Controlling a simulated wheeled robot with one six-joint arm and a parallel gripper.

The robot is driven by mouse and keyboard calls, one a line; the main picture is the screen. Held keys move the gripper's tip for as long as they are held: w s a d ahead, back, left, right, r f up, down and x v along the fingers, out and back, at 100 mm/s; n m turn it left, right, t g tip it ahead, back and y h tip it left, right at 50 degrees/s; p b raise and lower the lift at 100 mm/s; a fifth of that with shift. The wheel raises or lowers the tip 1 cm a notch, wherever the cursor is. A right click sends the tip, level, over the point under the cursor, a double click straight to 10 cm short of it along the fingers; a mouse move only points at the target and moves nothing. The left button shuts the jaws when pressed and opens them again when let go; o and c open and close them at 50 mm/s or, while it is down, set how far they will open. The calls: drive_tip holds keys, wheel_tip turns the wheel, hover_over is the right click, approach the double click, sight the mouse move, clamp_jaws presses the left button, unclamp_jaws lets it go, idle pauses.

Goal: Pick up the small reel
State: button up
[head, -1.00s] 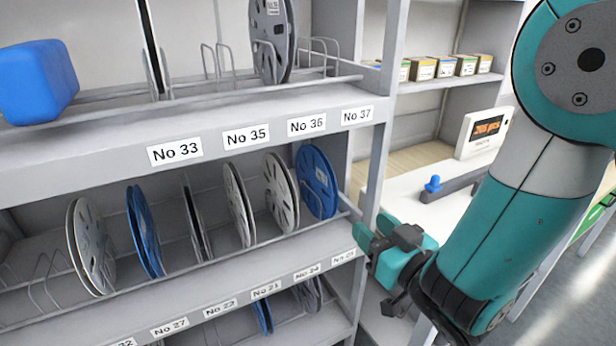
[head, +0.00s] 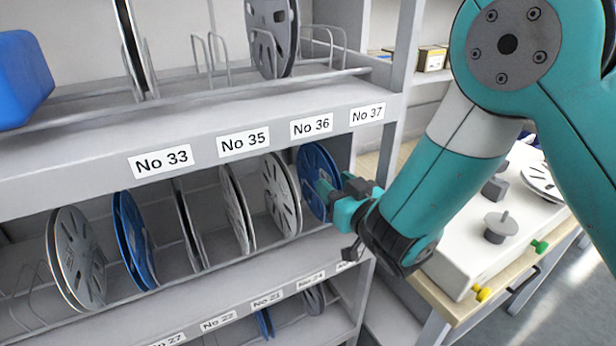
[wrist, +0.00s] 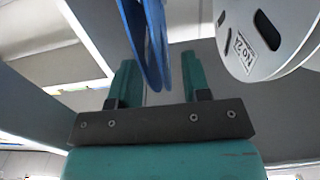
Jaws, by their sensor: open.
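A blue reel (head: 314,163) stands upright at the right end of the middle shelf row. My gripper (head: 328,193) is at its front lower right side, overlapping it in the head view. In the wrist view the blue reel's rim (wrist: 147,40) reaches down between the two teal fingers of my gripper (wrist: 162,80), which are open with space on both sides of the rim. Whether the fingers touch the reel cannot be told. A light grey reel (head: 279,195) stands just left of it; it also shows in the wrist view (wrist: 262,35) with a label.
More reels, including another blue one (head: 134,240), stand along the same shelf. The shelf above (head: 190,125) has labels on its edge and a dark grey reel (head: 270,35). A white-topped bench (head: 450,255) is at right.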

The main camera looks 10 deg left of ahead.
drive_tip(key=shift+w, duration=0.2)
drive_tip(key=shift+s+a, duration=0.1)
clamp_jaws()
drive_tip(key=shift+r, duration=0.15)
